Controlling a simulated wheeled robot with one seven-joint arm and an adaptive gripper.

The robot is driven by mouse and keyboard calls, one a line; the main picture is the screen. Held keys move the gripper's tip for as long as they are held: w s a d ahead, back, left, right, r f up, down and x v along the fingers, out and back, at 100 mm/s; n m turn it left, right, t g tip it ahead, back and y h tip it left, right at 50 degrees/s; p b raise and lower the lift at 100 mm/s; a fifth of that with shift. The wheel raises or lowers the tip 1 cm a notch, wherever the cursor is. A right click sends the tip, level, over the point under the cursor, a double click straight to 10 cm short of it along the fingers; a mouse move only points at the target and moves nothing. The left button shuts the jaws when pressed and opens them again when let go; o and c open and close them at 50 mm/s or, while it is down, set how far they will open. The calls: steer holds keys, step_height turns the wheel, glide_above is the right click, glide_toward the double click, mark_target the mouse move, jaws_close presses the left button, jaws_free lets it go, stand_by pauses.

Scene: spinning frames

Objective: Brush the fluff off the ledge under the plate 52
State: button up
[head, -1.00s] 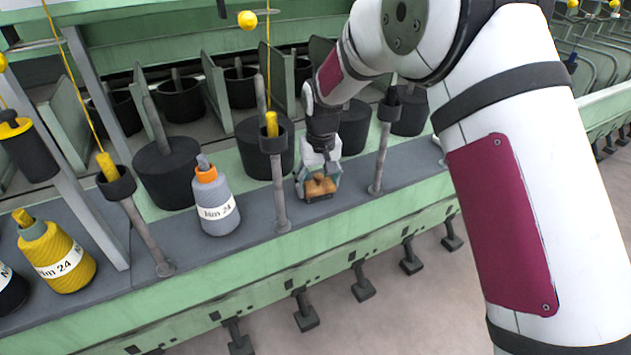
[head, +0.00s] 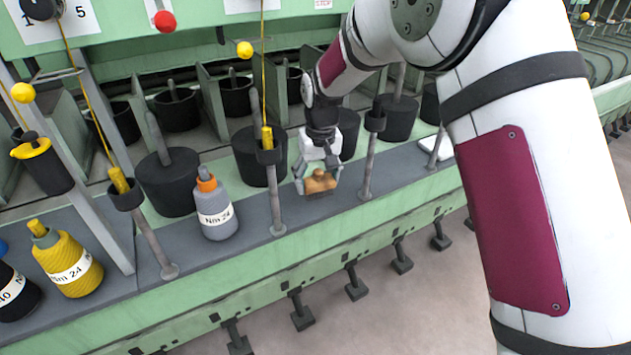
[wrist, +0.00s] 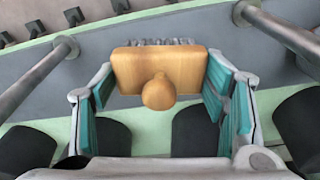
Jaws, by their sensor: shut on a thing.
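My gripper (head: 318,176) is shut on a wooden brush (head: 321,184), seen in the head view low over the grey ledge (head: 245,243), right of a thin post. In the wrist view the brush (wrist: 130,70) has a tan block and round knob between the teal finger pads, and grey bristles show at its far edge. I cannot tell whether the bristles touch the ledge. I make out no fluff for certain. No plate reading 52 is legible; a cut-off white plate (head: 75,18) at the top left shows a 5.
A grey bobbin bottle (head: 215,212) and a yellow bobbin (head: 66,262) stand on the ledge to the left. Thin posts (head: 368,165) rise from the ledge near my gripper. Black cylinders (head: 168,182) stand behind. A white item (head: 436,147) lies farther right.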

steer(key=shift+r+p, duration=0.5)
steer(key=shift+r, duration=0.5)
steer(key=shift+d, duration=0.1)
